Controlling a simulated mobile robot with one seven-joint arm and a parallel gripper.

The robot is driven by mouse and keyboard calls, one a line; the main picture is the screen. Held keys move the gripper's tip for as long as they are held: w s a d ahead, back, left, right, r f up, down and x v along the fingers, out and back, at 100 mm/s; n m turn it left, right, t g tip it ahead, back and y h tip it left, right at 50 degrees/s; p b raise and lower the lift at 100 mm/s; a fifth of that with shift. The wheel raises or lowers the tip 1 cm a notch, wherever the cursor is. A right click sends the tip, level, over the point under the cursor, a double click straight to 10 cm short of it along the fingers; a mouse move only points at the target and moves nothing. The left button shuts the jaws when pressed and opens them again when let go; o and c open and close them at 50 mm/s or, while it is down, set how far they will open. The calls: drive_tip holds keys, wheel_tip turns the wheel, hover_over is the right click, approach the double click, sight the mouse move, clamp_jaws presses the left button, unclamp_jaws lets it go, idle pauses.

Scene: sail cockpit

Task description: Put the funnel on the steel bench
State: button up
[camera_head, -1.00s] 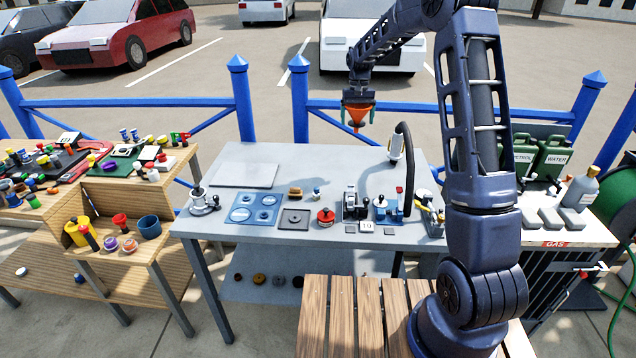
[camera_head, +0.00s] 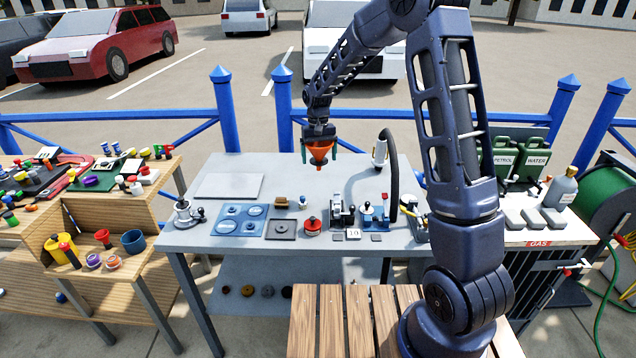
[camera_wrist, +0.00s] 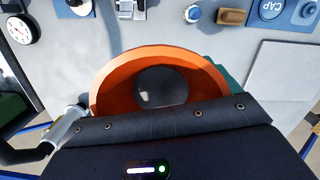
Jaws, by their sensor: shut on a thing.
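The orange funnel (camera_head: 320,151) is held spout down by my gripper (camera_head: 320,150), above the back part of the steel bench (camera_head: 300,185). The green fingers are shut on the sides of the funnel. In the wrist view the funnel's rim (camera_wrist: 125,62) fills the middle, and its round dark mouth faces the camera. The spout's tip shows above the bench surface and appears clear of it. The bench is a grey table in the middle of the head view, with free surface below and around the funnel.
A flat light plate (camera_head: 229,186) lies at the back left of the bench. Blue panels (camera_head: 240,220), a red knob piece (camera_head: 312,227) and small fixtures line the front. A dark hose (camera_head: 393,175) arches at the right. Blue railing (camera_head: 190,114) runs behind.

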wheel_tip(320, 180, down, 11)
drive_tip(key=shift+f, duration=0.15)
idle(0.4)
drive_tip(key=shift+f, duration=0.15)
drive_tip(key=o, duration=0.8)
